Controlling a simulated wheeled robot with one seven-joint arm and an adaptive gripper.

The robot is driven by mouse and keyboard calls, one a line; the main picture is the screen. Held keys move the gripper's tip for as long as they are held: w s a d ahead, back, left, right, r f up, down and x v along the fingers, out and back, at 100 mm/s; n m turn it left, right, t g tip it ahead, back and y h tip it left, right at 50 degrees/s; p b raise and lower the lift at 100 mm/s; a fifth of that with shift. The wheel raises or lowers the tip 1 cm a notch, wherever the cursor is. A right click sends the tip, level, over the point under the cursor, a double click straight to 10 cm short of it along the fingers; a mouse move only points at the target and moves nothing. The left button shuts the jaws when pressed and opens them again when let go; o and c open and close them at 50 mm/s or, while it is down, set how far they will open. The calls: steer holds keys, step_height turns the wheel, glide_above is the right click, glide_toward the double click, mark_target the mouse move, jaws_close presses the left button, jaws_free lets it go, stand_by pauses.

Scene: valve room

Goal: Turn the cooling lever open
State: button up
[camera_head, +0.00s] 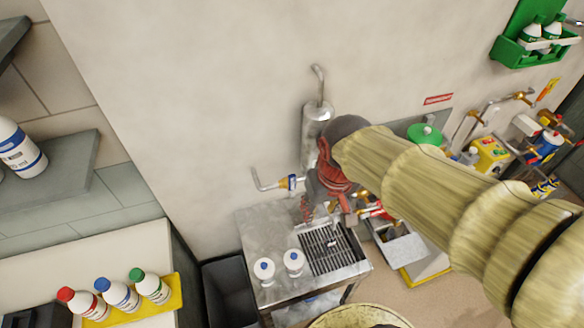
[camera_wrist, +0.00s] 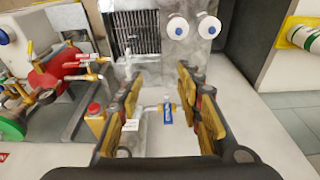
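A small valve fitting with a blue part (camera_wrist: 167,113) and brass ends shows between my two fingers in the wrist view. It is probably the cooling lever, but its lettering is too small to read. In the head view, a blue and brass fitting (camera_head: 289,182) sits on a bent pipe at the wall, just left of my gripper (camera_head: 325,208). My gripper also shows in the wrist view (camera_wrist: 158,90), with its fingers wide apart and nothing held. Whether either finger touches the fitting cannot be told. My arm hides part of the wall behind it.
A metal bench (camera_head: 262,228) with a drain grate (camera_head: 333,249) and two white jars stands below my gripper. A dark bin (camera_head: 228,288) stands left of the bench.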

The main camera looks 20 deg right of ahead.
steer(key=w+g+p, duration=0.2)
steer(key=w+p, duration=0.3)
steer(key=w, duration=0.2)
steer(key=p, duration=0.2)
glide_toward(292, 175)
step_height(292, 175, down, 5)
steer(key=shift+f, duration=3.9)
steer(key=shift+c, duration=0.3)
jaws_close()
